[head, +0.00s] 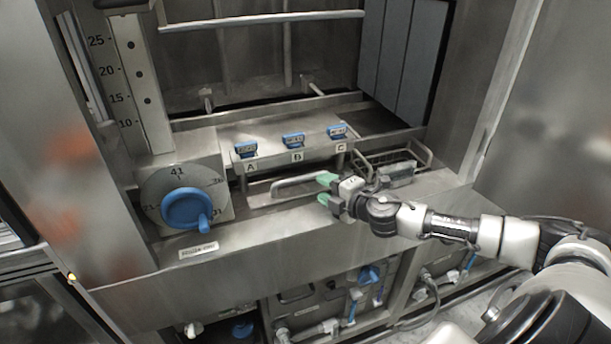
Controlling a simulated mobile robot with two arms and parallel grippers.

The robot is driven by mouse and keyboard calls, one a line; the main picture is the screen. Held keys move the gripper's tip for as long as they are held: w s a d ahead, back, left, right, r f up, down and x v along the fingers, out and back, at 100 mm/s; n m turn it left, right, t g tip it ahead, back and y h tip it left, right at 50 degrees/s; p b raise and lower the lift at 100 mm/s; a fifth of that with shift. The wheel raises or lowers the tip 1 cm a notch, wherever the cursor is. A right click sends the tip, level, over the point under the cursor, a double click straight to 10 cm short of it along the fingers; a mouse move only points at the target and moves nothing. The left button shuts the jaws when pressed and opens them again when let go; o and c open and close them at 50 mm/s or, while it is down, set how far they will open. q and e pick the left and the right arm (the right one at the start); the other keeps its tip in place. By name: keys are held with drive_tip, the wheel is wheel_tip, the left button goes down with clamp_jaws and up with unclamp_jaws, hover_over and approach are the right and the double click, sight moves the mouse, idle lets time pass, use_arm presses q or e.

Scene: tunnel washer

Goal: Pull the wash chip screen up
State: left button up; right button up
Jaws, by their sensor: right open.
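A metal handle bar (300,184), which looks like the handle of the wash chip screen, lies along a slot in the steel ledge below the A, B, C row. The screen's body is hidden down in the slot. My right gripper (325,189) comes in from the right with its green-tipped fingers spread, one above the other. The fingertips are at the right end of the handle bar in the picture. I cannot tell whether they touch it or sit around it. Nothing shows between the fingers. My left gripper is not in view.
A wire basket (414,152) stands in the ledge right of the gripper. Blue clips (293,140) sit on the raised shelf behind. A blue dial knob (187,208) juts out at the left, near a numbered scale (136,75). Pipes and valves are below.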

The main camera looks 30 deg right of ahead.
sight(305, 179)
drive_tip(key=p+x, duration=0.1)
drive_tip(key=x, duration=0.5)
drive_tip(key=shift+w+p, duration=0.15)
drive_tip(key=shift+p, duration=0.15)
drive_tip(key=shift+w+a+f, duration=0.15)
drive_tip(key=shift+w, duration=0.3)
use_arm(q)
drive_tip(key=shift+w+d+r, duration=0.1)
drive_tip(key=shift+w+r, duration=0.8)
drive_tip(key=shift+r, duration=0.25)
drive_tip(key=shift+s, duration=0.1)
use_arm(e)
drive_tip(key=shift+c, duration=0.6)
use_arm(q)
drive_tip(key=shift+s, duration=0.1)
use_arm(e)
clamp_jaws()
